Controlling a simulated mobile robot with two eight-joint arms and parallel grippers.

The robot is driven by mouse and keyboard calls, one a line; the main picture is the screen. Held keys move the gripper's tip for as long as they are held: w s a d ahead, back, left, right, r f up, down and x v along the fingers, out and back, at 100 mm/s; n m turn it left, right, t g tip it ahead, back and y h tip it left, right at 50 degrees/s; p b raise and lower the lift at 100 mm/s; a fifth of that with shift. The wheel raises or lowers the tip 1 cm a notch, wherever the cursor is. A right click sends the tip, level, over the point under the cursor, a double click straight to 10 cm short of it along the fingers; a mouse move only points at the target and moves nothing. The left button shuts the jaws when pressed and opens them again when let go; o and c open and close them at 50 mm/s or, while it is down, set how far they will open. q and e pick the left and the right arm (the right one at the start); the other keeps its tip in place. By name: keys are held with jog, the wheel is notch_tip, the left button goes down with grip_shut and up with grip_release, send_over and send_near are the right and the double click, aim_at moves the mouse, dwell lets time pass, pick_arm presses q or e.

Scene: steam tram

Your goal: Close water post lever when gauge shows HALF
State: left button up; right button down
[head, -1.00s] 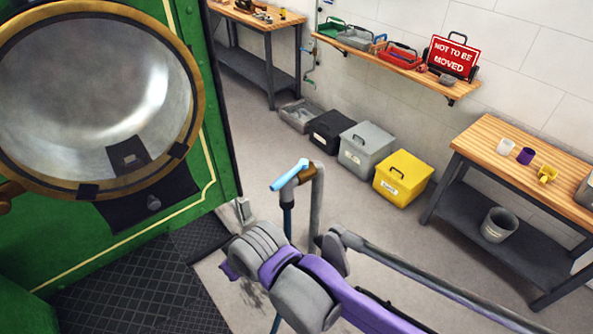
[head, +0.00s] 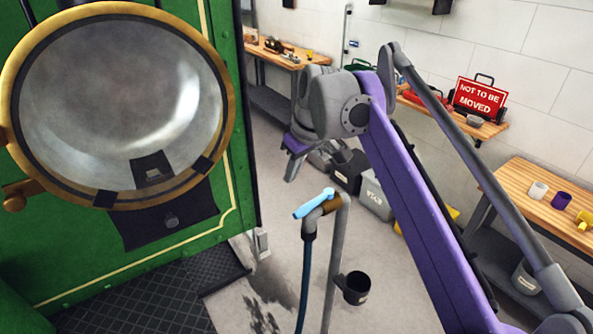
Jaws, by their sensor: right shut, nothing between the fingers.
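The water post is a grey upright pipe (head: 336,265) with a bent spout, a brass fitting and a dark hose hanging from the spout. Its light-blue lever (head: 314,203) lies across the top, sloping up to the right. My right gripper (head: 291,170) is shut and empty, pointing down in the air above and to the left of the lever, apart from it. My left gripper is not in view. I see no gauge reading; the brass-rimmed round glass (head: 120,100) on the green tram side shows no legible mark.
A black cup (head: 356,288) sits beside the post. The floor (head: 265,285) left of it has dark wet-looking patches. Crates (head: 372,195) line the wall, partly behind my right arm. A red sign (head: 480,97) stands on the shelf; a workbench (head: 530,190) is at right.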

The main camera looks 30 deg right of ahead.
aim_at(313, 203)
notch_tip(313, 203, down, 6)
jog(key=s, duration=0.2)
jog(key=shift+d, duration=0.3)
